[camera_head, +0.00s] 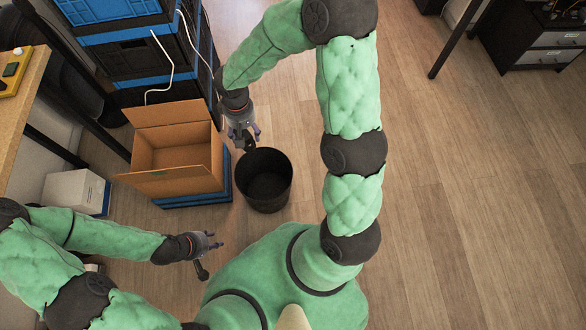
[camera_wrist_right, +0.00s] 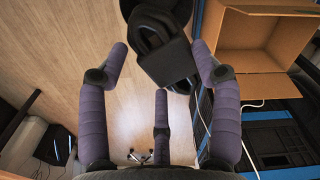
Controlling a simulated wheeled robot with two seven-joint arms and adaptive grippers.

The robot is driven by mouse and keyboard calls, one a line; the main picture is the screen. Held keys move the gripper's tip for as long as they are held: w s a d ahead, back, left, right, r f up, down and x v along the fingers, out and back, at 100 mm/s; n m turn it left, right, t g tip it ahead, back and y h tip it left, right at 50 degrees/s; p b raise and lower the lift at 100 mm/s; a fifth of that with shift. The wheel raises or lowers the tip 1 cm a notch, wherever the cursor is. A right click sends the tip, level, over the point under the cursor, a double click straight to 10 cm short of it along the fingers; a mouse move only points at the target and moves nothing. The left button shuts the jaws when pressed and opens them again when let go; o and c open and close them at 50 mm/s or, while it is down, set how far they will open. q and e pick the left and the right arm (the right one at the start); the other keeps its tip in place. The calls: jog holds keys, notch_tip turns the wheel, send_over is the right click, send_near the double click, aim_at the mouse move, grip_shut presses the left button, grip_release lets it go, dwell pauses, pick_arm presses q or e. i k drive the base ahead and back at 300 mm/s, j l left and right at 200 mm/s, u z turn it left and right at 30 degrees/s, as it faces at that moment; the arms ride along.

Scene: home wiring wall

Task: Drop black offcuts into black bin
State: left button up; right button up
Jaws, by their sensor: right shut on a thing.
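The black bin (camera_head: 265,181) stands upright on the floor beside the cardboard box, its mouth open upward. Its dark inside shows no clear contents. My right gripper (camera_head: 246,137) is at the bin's far left rim in the head view, shut on a black offcut (camera_wrist_right: 168,58). In the right wrist view, this looped dark piece sits between the purple fingers. My left gripper (camera_head: 210,244) is low, left of and nearer than the bin. A dark piece (camera_head: 202,271) shows just below its fingers; I cannot tell whether it is held.
An open cardboard box (camera_head: 178,182) sits on a blue crate just left of the bin. Stacked black and blue crates (camera_head: 140,50) with white cables stand behind it. A small white box (camera_head: 75,191) is farther left. The wooden floor on the right is clear.

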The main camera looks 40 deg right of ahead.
aim_at(266, 194)
jog(key=j+z, duration=0.2)
jog(key=z, duration=1.55)
jog(key=k+j, duration=0.1)
jog(key=j, duration=0.3)
jog(key=k+j+z, duration=0.1)
jog(key=j, duration=0.25)
jog(key=k+j, duration=0.1)
jog(key=j, duration=0.3)
jog(key=k+j+z, duration=0.15)
jog(key=j, duration=0.25)
jog(key=j+u, duration=0.1)
jog(key=u, duration=0.35)
jog(key=i+j+u, duration=0.1)
jog(key=u, duration=0.3)
